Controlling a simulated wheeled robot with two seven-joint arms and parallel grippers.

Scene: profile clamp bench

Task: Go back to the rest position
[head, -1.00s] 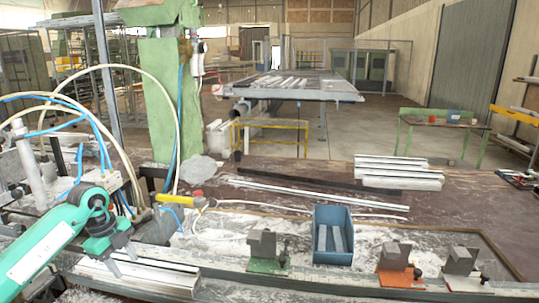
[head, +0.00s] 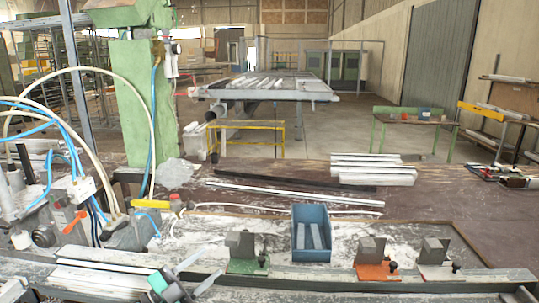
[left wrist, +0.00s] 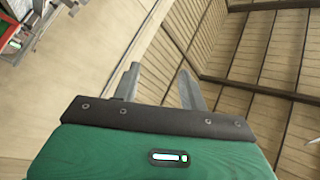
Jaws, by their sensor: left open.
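My left gripper (head: 203,268) is at the bottom edge of the head view, in front of the bench rail, its fingers pointing up and to the right. In the left wrist view its two grey fingers (left wrist: 159,80) stand apart with nothing between them. That view looks out at a wall and ceiling, with no bench thing near the fingers. Most of the left arm is out of the head view. My right gripper shows in neither view.
Clamps with a green base (head: 248,265), an orange base (head: 378,272) and a white base (head: 437,271) stand along the rail. A blue bin (head: 311,249) holding pale pieces stands behind. Profiles (head: 372,168) lie stacked farther back. Hoses and machinery (head: 75,215) crowd the left.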

